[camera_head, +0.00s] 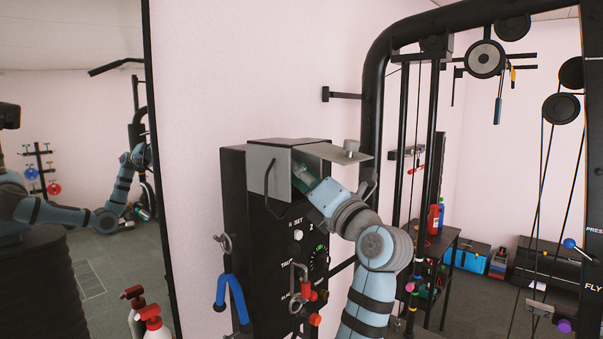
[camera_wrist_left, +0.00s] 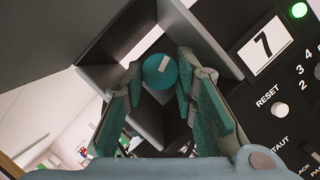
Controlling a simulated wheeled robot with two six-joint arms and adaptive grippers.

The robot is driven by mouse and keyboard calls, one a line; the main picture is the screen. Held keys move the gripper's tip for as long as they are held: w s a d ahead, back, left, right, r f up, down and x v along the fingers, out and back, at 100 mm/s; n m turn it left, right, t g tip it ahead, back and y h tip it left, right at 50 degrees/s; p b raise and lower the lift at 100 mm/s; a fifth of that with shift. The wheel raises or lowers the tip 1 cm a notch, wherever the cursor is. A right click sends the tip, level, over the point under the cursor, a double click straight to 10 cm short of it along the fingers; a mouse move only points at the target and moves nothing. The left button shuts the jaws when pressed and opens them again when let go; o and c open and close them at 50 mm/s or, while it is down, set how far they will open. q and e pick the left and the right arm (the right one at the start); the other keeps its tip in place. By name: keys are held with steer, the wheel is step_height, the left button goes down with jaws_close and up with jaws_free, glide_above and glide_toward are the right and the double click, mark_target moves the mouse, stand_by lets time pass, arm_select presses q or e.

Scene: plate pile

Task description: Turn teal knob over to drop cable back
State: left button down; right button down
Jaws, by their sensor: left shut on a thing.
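The teal knob (camera_wrist_left: 160,72), round with a pale mark on its face, sits inside the open-sided grey housing on the black machine box. My left gripper (camera_wrist_left: 158,88) is shut on it, with one teal-padded finger on each side. In the head view my left gripper (camera_head: 302,178) reaches under the grey metal cover (camera_head: 268,172) at the top of the box, and the cover and fingers hide the knob there. I cannot pick out which cable belongs to the knob. My right gripper is not in view.
The black box (camera_head: 236,205) carries a display reading 7 (camera_wrist_left: 264,45), a RESET button (camera_wrist_left: 280,109) and a lit green lamp (camera_wrist_left: 299,10). A black gym frame (camera_head: 371,90) stands right; a mirror is left.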

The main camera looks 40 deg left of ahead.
arm_select(q)
steer(key=c, duration=1.6)
jaws_free()
steer(key=shift+o, duration=0.2)
steer(key=shift+d+f, duration=0.1)
steer(key=shift+d, duration=0.15)
steer(key=v, duration=0.7)
